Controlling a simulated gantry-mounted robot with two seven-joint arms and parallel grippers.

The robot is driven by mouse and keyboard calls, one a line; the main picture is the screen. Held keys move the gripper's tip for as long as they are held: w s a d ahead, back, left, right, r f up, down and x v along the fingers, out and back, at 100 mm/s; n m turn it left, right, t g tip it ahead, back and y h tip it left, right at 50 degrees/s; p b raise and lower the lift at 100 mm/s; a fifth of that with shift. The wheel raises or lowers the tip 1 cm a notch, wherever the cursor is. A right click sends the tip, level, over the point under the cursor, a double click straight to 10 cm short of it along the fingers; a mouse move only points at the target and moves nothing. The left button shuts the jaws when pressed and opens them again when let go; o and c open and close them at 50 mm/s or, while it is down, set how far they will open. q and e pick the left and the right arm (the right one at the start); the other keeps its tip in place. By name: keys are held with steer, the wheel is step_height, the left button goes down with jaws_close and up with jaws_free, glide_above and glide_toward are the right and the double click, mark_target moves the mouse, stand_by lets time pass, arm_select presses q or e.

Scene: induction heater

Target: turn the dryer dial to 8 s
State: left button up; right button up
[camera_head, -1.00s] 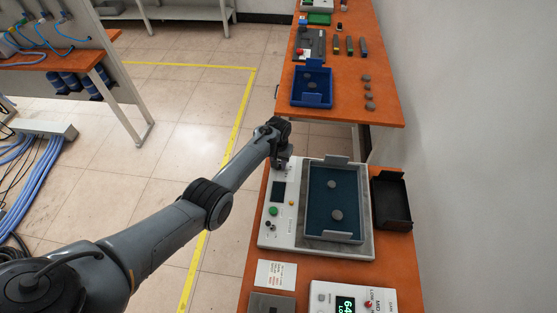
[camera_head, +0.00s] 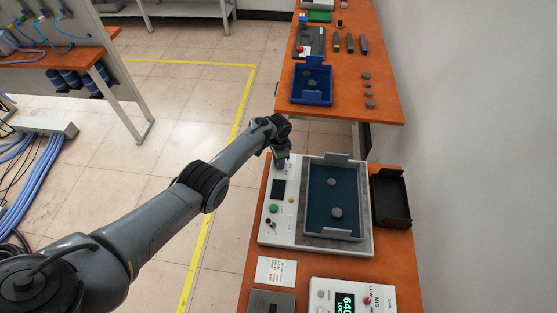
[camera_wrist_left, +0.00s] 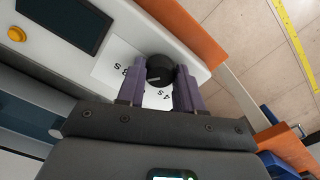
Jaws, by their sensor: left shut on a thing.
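The dryer (camera_head: 283,228) is a white panelled unit on the orange bench in the head view. Its dial (camera_wrist_left: 160,68) is a round black knob with a pale pointer line, on a white label plate in the left wrist view. Printed marks beside it look like "4 s" and "8 s"; the pointer line seems to lie toward the 8 s side, though it is small. My left gripper (camera_wrist_left: 179,84) is shut on the dial, one purple-grey finger on each side. In the head view my left gripper (camera_head: 281,162) stands over the unit's far left corner and hides the dial.
The unit has a dark display (camera_head: 278,192), a green button (camera_head: 273,208) and a blue tray (camera_head: 333,231) with grey discs. A black bin (camera_head: 391,196) stands to its right. A white digital device (camera_head: 376,296) and printed card (camera_head: 276,271) are nearer.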

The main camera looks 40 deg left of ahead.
arm_select(q)
steer(key=shift+m, duration=0.7)
steer(key=o, duration=1)
steer(key=shift+o, duration=0.2)
step_height(320, 180, up, 11)
steer(key=p, duration=0.5)
steer(key=shift+f, duration=0.15)
